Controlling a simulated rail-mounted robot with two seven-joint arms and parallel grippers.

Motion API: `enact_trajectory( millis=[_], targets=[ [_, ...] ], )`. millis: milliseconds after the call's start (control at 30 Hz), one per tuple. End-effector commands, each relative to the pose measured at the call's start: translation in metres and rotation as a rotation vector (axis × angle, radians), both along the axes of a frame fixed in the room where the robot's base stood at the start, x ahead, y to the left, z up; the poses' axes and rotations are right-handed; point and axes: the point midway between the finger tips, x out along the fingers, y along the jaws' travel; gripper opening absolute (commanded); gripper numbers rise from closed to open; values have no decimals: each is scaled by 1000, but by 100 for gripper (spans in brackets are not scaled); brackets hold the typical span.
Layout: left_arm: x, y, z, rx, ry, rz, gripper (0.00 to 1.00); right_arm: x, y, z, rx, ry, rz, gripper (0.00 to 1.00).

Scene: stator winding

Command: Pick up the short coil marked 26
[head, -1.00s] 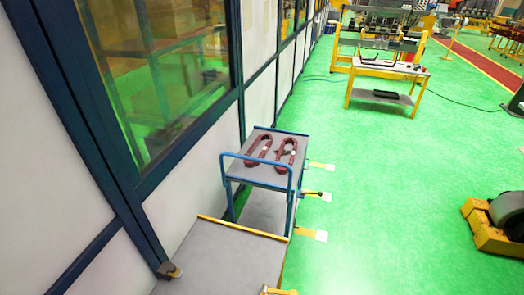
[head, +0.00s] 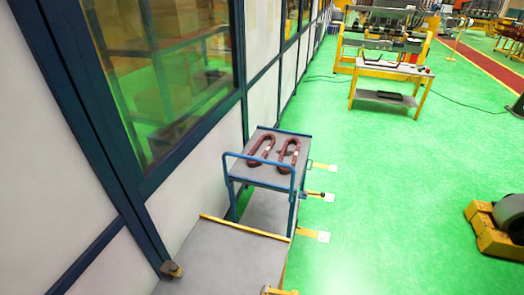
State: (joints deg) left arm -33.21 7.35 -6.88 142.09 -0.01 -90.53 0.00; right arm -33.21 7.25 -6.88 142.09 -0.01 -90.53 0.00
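Two dark red, elongated loop coils lie side by side on the grey top of a blue-framed cart (head: 240,172) in the middle of the head view. The left coil (head: 256,154) and the right coil (head: 281,163) each carry a small pale tag. The numbers on the tags are too small to read, so I cannot tell which coil is marked 26. Neither of my grippers shows in the head view.
A grey table with a yellow edge (head: 245,228) stands in front of the cart. A panelled wall with windows (head: 165,75) runs close along the left. A yellow-framed workbench (head: 385,70) stands further back. The green floor (head: 400,190) to the right is mostly open.

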Motion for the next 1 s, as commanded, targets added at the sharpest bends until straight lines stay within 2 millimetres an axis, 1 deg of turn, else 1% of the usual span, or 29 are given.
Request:
enact_trajectory(
  millis=[33, 67, 633, 1000],
  targets=[
    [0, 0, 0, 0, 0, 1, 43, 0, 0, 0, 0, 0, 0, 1],
    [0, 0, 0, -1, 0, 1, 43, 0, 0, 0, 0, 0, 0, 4],
    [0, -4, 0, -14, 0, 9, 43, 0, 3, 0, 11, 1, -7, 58],
    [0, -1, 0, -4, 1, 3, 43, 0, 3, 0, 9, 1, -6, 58]
  ],
)
